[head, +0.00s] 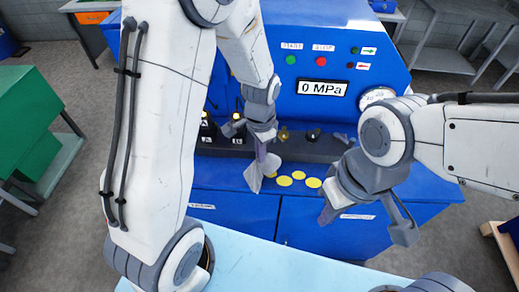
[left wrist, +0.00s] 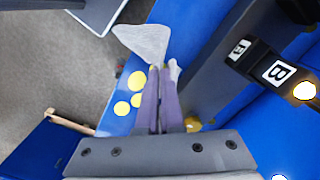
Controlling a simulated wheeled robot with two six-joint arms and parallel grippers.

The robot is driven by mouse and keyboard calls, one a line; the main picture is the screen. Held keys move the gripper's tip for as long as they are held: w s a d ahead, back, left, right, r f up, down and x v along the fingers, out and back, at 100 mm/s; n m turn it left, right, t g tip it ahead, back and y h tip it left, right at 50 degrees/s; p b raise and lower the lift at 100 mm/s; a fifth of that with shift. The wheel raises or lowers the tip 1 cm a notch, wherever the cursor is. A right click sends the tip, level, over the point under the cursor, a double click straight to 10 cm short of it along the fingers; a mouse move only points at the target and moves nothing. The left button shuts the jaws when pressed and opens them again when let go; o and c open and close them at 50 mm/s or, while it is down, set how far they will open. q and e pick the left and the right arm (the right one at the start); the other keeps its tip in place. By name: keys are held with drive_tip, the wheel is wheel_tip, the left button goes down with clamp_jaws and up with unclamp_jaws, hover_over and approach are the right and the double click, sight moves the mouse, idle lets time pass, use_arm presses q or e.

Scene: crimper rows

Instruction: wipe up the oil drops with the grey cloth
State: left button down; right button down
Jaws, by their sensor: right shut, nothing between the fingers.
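The grey cloth (head: 254,180) hangs from my left gripper (head: 268,160), above the blue machine's front ledge. In the left wrist view the cloth (left wrist: 145,40) spreads past the tips of my shut left fingers (left wrist: 157,75). Yellow oil drops (head: 299,175) lie on the ledge just right of the cloth; several show. In the left wrist view drops (left wrist: 137,80) lie left of the fingers. I cannot tell whether the cloth touches the ledge. My right gripper (head: 327,214) is shut and empty, in front of the ledge to the right of the drops.
The blue machine has a panel with buttons and a "0 MPa" display (head: 323,88). A dark rail (head: 300,149) with black and brass-coloured parts runs behind the drops. A green cabinet (head: 35,125) stands at the left. A pale blue surface (head: 270,262) is nearest me.

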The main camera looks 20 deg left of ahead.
use_arm(q)
drive_tip(key=b, duration=0.4)
hover_over(260, 176)
wheel_tip(260, 176, down, 6)
drive_tip(key=shift+f, duration=0.15)
unclamp_jaws()
drive_tip(key=shift+f+b, duration=0.95)
drive_tip(key=shift+f, duration=0.3)
drive_tip(key=shift+r, duration=0.15)
drive_tip(key=shift+c, duration=1.2)
clamp_jaws()
